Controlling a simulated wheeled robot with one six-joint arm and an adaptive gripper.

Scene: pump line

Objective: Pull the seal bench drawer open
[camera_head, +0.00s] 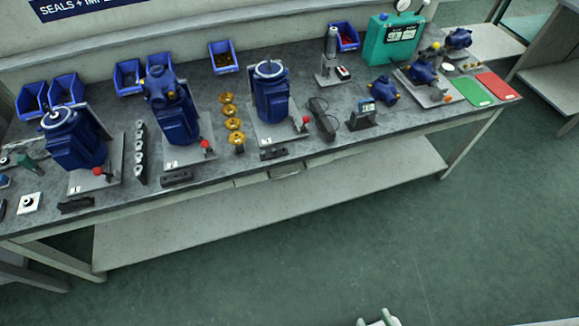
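The seal bench (330,148) has a grey top and stands across the view. A shallow pale drawer front (268,177) shows under its front edge, near the middle. The drawer looks flush with the bench edge, but it is small and seen steeply from above. My gripper is not in view. A pale part, probably of my own arm, pokes in at the bottom edge, well apart from the drawer.
Blue pump units (271,92) stand along the bench top, with brass parts (233,124) between them. Blue bins line the back. A pale lower shelf (270,204) runs beneath the drawer. The green floor (400,255) in front is clear.

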